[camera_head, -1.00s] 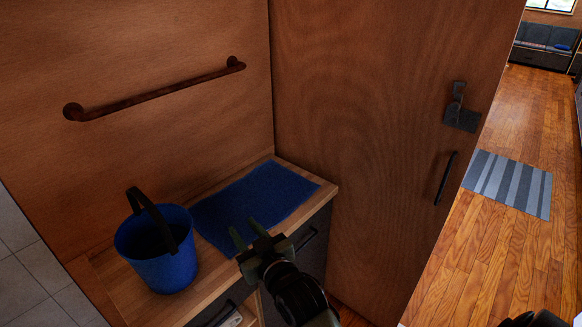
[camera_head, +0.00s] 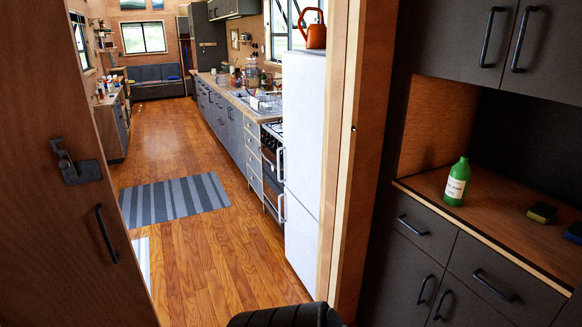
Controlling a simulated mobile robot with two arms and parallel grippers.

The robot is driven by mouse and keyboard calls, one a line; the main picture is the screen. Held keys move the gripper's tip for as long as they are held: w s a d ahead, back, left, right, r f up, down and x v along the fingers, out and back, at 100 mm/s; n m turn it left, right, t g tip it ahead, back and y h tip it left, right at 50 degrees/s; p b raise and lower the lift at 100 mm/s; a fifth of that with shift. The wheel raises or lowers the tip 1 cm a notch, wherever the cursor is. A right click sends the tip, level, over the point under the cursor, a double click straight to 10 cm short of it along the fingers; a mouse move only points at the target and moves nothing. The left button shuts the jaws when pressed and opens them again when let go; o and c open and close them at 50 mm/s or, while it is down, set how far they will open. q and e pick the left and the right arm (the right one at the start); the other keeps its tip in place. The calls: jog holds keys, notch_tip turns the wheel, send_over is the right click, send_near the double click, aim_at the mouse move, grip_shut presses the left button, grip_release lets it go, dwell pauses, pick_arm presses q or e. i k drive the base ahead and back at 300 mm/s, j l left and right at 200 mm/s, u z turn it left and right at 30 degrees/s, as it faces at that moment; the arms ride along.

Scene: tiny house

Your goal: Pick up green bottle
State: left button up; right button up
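A green bottle (camera_head: 457,182) with a white label stands upright on the wooden counter (camera_head: 486,215) of a dark cabinet at the right. It is near the counter's front left edge, with nothing touching it. Neither gripper shows in the head view now. A dark rounded part at the bottom middle looks like a piece of my own arm; no fingers show on it.
Two sponges (camera_head: 542,212) lie right of the bottle. Cabinet doors (camera_head: 499,49) hang above the counter. A door frame (camera_head: 346,150) and white fridge (camera_head: 303,140) stand left of it. A wooden door (camera_head: 105,200) is at the left. The floor (camera_head: 190,250) between is clear, with a striped rug (camera_head: 174,200).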

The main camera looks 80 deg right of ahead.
aim_at(460, 173)
jog(key=z, duration=2.35)
